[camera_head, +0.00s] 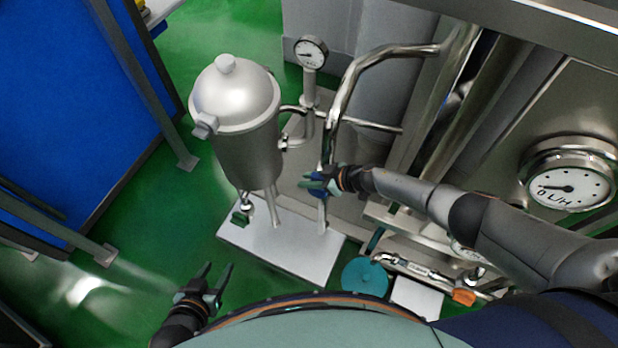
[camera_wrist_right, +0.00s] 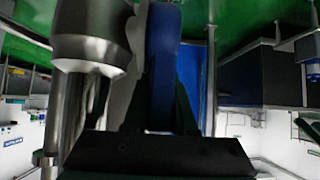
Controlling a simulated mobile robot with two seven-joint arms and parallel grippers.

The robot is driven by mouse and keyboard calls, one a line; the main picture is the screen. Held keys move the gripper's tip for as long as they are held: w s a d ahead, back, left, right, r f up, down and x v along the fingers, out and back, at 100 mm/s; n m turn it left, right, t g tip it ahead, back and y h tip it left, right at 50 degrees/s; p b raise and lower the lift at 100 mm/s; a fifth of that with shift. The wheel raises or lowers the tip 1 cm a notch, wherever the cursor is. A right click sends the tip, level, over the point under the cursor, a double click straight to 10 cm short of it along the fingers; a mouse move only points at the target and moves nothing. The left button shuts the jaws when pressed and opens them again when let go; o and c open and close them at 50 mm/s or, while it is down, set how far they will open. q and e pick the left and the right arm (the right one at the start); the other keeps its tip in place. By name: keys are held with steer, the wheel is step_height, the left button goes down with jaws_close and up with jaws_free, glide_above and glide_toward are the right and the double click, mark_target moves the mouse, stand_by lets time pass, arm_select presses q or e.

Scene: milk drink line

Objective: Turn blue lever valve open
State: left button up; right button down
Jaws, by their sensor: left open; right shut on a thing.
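The blue lever (camera_wrist_right: 163,65) stands upright between the two dark fingers of my right gripper in the right wrist view. In the head view, my right gripper (camera_head: 316,182) is shut on it beside the curved steel pipe. The gripper hides most of the lever there, and only small blue parts show. The valve body is hard to make out. My left gripper (camera_head: 216,276) is open and empty, low over the green floor, well apart from the valve.
A steel vessel (camera_head: 236,103) with a domed lid stands on a white base plate (camera_head: 285,247). A small gauge (camera_head: 311,52) and the curved pipe (camera_head: 345,92) rise close by. A larger flow gauge (camera_head: 568,186) is at the right.

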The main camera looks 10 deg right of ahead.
steer(key=shift+d, duration=0.1)
steer(key=c, duration=0.7)
jaws_free()
steer(key=shift+r, duration=0.1)
steer(key=p+v, duration=0.4)
steer(key=v, duration=0.1)
steer(key=shift+r, duration=0.35)
steer(key=shift+s+d, duration=0.2)
steer(key=shift+d, duration=0.15)
steer(key=shift+v, duration=3.1)
